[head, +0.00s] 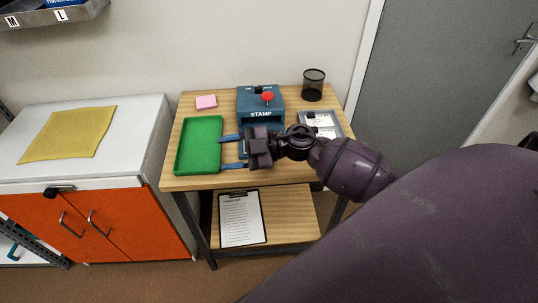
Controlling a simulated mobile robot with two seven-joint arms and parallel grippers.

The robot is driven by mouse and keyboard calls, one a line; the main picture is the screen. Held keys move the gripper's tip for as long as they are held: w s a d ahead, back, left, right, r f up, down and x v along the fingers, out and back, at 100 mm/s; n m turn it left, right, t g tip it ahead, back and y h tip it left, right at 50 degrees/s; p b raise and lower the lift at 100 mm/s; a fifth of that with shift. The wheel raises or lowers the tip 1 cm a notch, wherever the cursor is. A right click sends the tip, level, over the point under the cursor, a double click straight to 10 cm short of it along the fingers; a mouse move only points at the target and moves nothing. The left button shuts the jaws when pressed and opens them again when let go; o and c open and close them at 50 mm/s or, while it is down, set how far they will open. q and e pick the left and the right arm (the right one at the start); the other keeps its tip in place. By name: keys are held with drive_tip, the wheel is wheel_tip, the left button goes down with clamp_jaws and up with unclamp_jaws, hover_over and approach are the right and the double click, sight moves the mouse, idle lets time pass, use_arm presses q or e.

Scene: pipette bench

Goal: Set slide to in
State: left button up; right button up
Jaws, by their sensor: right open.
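The blue stamp device (261,106), marked STAMP, stands at the back of the small wooden table. A red knob (267,97) sits on its top front. My right gripper (230,152) is in front of the device, with its blue fingers pointing left and spread apart. It is open, with nothing seen between the fingers. The gripper body and wrist cover the area just below the device front, so I cannot make out a slide or its position. My left gripper is not in view.
A green tray (199,146) lies left of my right gripper. A pink note pad (206,102) and a black mesh cup (313,85) are at the back. A grey tray (327,118) is partly behind my arm. A clipboard (242,219) lies on the lower shelf.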

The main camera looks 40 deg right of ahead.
drive_tip(key=w+d+f+g+h, duration=0.1)
drive_tip(key=w+d+g+h, duration=0.1)
drive_tip(key=d+g+h, duration=1.1)
drive_tip(key=f+t, duration=0.1)
drive_tip(key=f, duration=0.2)
drive_tip(key=f+t+y, duration=0.1)
drive_tip(key=f, duration=0.2)
drive_tip(key=a+f+t, duration=0.1)
drive_tip(key=f+t, duration=0.1)
drive_tip(key=f, duration=0.1)
drive_tip(key=shift+s+a+n+y+b, duration=0.1)
drive_tip(key=shift+s+n+y+b, duration=0.2)
drive_tip(key=shift+y+b, duration=0.1)
drive_tip(key=shift+w, duration=0.1)
clamp_jaws()
